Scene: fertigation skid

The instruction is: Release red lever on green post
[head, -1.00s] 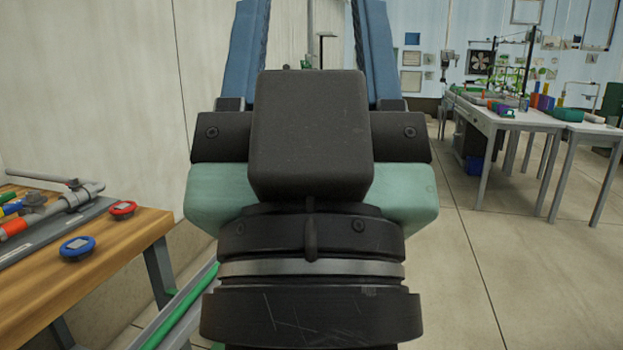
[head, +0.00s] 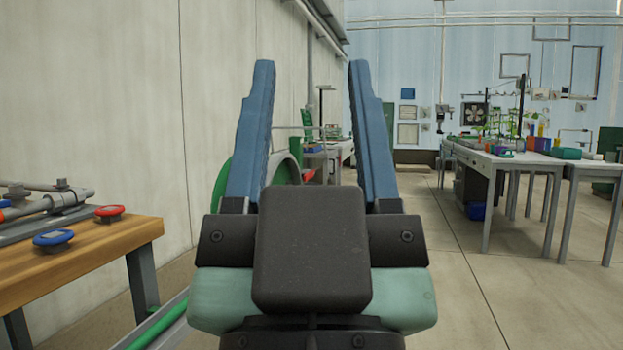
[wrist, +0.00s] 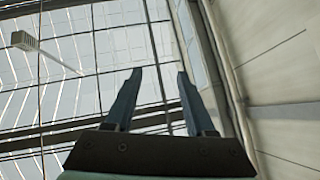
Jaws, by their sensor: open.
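My gripper (head: 307,75) is open and empty, with its two blue fingers pointing up and away in the middle of the head view. In the wrist view my gripper (wrist: 160,75) also shows open, with nothing between the fingers and only the roof and wall behind.
A wooden bench (head: 100,252) at the left carries grey pipework (head: 50,207), a red-rimmed round piece (head: 109,212) and a blue-rimmed one (head: 53,239). Grey tables (head: 505,165) with mixed items stand at the right. The floor (head: 470,270) between is clear.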

